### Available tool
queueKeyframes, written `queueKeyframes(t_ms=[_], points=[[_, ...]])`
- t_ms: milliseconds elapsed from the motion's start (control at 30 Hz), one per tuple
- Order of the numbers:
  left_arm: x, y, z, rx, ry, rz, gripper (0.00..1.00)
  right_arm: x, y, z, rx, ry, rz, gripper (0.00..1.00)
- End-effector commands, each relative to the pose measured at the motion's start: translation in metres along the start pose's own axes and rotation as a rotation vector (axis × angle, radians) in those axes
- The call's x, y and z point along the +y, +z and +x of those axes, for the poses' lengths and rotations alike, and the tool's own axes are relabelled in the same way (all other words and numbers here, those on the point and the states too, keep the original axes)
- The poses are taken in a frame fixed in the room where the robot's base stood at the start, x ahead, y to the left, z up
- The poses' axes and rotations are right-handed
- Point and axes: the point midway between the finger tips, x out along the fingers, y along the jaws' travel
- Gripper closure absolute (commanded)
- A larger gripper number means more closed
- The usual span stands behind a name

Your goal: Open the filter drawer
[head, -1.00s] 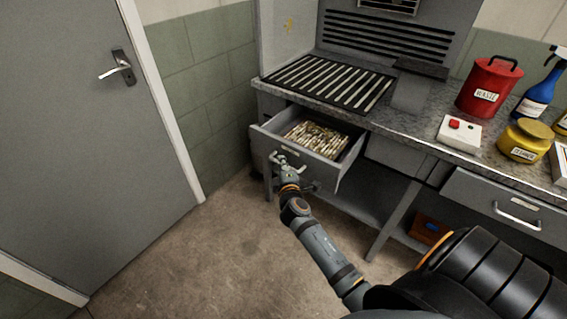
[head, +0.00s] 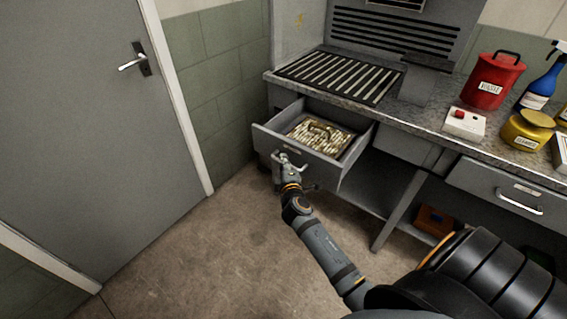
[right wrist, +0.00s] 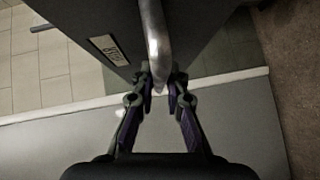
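The grey filter drawer (head: 318,169) stands pulled well out from under the left end of the counter in the head view. A filter (head: 322,137) with a pale, ribbed surface lies inside it. My right gripper (head: 285,161) is at the drawer's front. In the right wrist view, the fingers of my right gripper (right wrist: 161,82) are closed around the metal bar handle (right wrist: 153,30), one on each side. The label (right wrist: 109,49) on the drawer front shows beside the handle. My left gripper is not in view.
The counter (head: 424,118) carries a slatted grate (head: 340,77), a red waste can (head: 493,82), a white box with a red button (head: 463,124) and a yellow jar (head: 527,131). Another closed drawer (head: 500,185) is at right. A grey door (head: 85,120) stands at left; the floor (head: 230,255) between is clear.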

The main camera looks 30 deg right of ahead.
Motion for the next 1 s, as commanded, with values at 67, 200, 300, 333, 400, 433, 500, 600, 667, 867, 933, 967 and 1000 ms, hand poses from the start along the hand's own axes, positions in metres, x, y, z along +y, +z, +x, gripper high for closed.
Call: queueKeyframes(t_ms=[67,200,300,333,400,433,500,600,667,867,933,967,1000], points=[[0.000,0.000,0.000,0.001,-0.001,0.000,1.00,0.000,0.000,0.000,0.000,0.000,0.000,0.73],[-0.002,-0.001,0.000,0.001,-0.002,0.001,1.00,0.000,0.000,0.000,0.001,0.000,0.000,0.66],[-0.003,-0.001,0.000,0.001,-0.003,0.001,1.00,0.000,0.000,0.000,0.001,0.001,0.000,0.66],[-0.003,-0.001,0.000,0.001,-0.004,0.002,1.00,0.000,0.000,0.000,0.001,0.001,0.000,0.66],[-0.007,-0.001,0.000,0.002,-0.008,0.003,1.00,0.000,0.000,-0.001,0.001,0.001,0.000,0.66],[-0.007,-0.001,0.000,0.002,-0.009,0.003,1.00,0.000,0.000,-0.002,0.001,0.001,0.000,0.66],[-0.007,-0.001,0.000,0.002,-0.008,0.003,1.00,-0.001,0.000,-0.010,0.001,-0.001,0.000,0.66],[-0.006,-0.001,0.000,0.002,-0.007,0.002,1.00,-0.001,0.000,-0.029,0.000,-0.002,0.002,0.66],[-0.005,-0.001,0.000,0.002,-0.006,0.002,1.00,-0.002,0.000,-0.045,0.000,-0.003,0.002,0.66],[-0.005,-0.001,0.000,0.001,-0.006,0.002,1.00,-0.002,0.001,-0.092,-0.001,-0.003,0.003,0.66],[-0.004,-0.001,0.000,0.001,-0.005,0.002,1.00,-0.001,0.001,-0.104,-0.002,-0.003,0.004,0.66],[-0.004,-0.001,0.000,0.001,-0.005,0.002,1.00,-0.001,0.000,-0.108,-0.001,-0.003,0.003,0.66],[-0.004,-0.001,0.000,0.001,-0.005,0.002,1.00,-0.001,0.000,-0.112,-0.001,-0.002,0.003,0.66]])
